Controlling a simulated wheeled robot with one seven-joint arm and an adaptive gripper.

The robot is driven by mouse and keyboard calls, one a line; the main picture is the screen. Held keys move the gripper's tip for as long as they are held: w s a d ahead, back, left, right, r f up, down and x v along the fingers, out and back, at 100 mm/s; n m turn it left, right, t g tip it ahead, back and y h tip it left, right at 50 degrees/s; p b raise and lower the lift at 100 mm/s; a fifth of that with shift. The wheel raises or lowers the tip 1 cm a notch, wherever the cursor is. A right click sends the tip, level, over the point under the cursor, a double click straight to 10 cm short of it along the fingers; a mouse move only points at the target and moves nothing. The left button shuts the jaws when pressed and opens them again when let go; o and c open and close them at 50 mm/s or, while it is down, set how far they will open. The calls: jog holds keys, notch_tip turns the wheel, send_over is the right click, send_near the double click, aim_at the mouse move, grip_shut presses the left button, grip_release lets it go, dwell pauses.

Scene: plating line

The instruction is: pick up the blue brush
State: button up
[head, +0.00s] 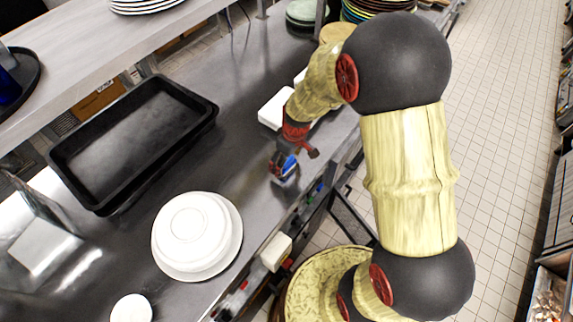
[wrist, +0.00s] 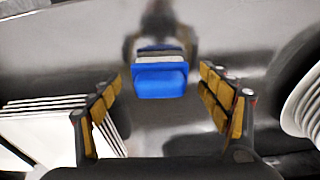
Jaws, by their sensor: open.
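The blue brush (head: 286,168) is on the steel counter, partly covered by my gripper in the head view. In the wrist view the blue brush (wrist: 160,82) shows as a blue block with a pale grey band behind it, near the middle of the picture. My gripper (wrist: 162,76) is open, with one finger on each side of the brush and a visible gap on both sides. In the head view my gripper (head: 294,156) is low over the counter at the brush. I cannot tell how far the fingertips are above the counter.
Square white plates (head: 273,108) are stacked beside my wrist; they also show at left in the wrist view (wrist: 50,122). White round dishes (head: 232,240) stand nearer, and a black tray (head: 190,120) lies left. The counter's front edge is close by the brush.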

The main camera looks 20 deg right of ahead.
jog(key=shift+f, duration=0.3)
jog(key=shift+c, duration=1.1)
jog(key=c, duration=1.1)
